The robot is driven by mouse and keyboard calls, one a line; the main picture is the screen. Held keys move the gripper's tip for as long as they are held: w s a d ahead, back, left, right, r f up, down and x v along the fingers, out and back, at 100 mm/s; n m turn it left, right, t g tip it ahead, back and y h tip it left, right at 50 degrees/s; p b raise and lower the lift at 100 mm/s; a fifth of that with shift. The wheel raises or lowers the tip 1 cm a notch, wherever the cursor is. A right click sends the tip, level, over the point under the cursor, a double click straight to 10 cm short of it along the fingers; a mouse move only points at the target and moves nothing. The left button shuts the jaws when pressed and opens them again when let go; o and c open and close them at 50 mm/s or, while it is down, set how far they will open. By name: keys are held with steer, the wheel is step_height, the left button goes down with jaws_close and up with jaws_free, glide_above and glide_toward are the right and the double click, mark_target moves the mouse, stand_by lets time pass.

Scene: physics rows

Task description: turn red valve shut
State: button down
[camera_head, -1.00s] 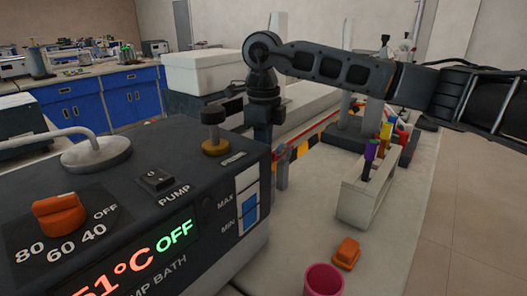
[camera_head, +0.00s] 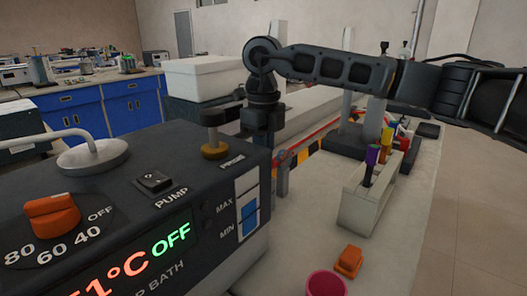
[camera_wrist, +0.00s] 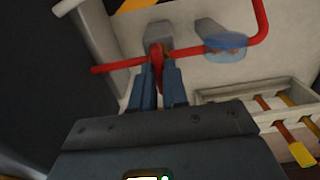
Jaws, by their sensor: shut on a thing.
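In the wrist view the red valve handle (camera_wrist: 157,56) is a narrow upright lever on a grey valve body, set in a red pipe (camera_wrist: 112,67). My gripper (camera_wrist: 160,75) is shut on this handle, with one blue-grey finger on each side of it. The fingers cover the lower part of the handle. In the head view my gripper's wrist hangs down behind the bath's corner, and the handle is hidden there.
A dark heating bath (camera_head: 130,210) with an orange dial (camera_head: 52,215) fills the left front. A white rack (camera_head: 368,205) with coloured tubes, an orange block (camera_head: 348,261) and a pink cup (camera_head: 326,284) stand right. A blue disc (camera_wrist: 226,48) sits by the pipe.

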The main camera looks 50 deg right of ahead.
steer(key=c, duration=1.1)
jaws_free()
steer(key=shift+c, duration=0.2)
step_height(320, 180, up, 8)
steer(key=shift+f, duration=0.1)
